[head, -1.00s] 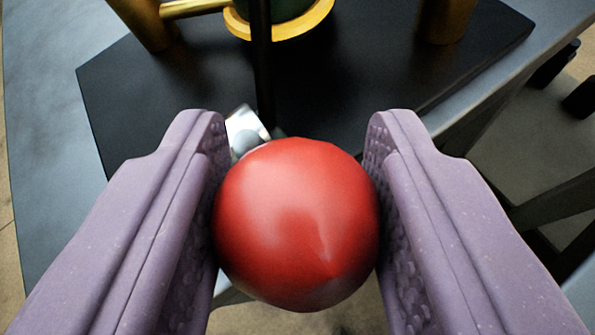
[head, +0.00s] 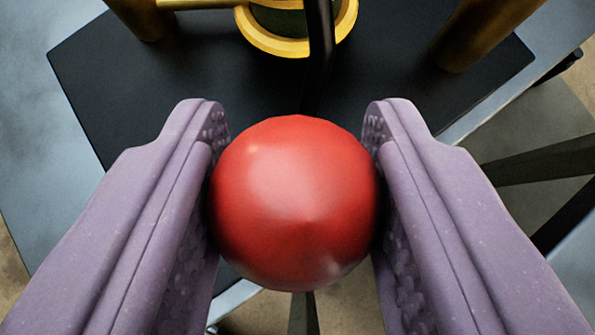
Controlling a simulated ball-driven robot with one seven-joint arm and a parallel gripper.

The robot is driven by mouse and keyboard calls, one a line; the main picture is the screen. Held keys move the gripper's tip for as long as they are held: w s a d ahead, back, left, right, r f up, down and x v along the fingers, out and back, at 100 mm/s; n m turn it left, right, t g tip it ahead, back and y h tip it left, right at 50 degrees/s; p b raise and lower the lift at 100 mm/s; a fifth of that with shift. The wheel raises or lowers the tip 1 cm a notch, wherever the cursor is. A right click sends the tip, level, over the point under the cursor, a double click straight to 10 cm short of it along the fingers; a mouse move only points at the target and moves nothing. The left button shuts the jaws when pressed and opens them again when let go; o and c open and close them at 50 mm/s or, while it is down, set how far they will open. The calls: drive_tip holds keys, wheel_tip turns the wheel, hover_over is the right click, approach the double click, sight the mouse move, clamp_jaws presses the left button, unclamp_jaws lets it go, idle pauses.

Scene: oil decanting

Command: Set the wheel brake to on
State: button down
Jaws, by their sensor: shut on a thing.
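A round red knob (head: 295,200) fills the middle of the head view. My gripper (head: 296,130) has its two purple padded fingers on either side of the knob, shut on it. A dark rod (head: 318,55) runs up behind the knob toward the top of the view; its join with the knob is hidden. No marking that tells the wheel brake's on or off side shows.
A black plate (head: 190,90) lies on a grey-blue table (head: 50,170) beyond the knob. A yellow ring-shaped base (head: 275,43) and brass posts (head: 475,40) stand on the plate. Dark bars (head: 545,160) and floor show at the right below the table.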

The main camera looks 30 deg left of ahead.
drive_tip(key=shift+w+a+r, duration=0.15)
drive_tip(key=shift+w+r, duration=0.1)
drive_tip(key=shift+r, duration=0.15)
drive_tip(key=c, duration=0.8)
unclamp_jaws()
drive_tip(key=shift+f, duration=0.1)
drive_tip(key=shift+o, duration=0.6)
drive_tip(key=shift+a+f, duration=0.1)
drive_tip(key=shift+a, duration=0.05)
drive_tip(key=shift+s+d, duration=0.1)
drive_tip(key=shift+d, duration=0.1)
drive_tip(key=p+v, duration=0.2)
drive_tip(key=v, duration=0.5)
drive_tip(key=shift+s, duration=0.2)
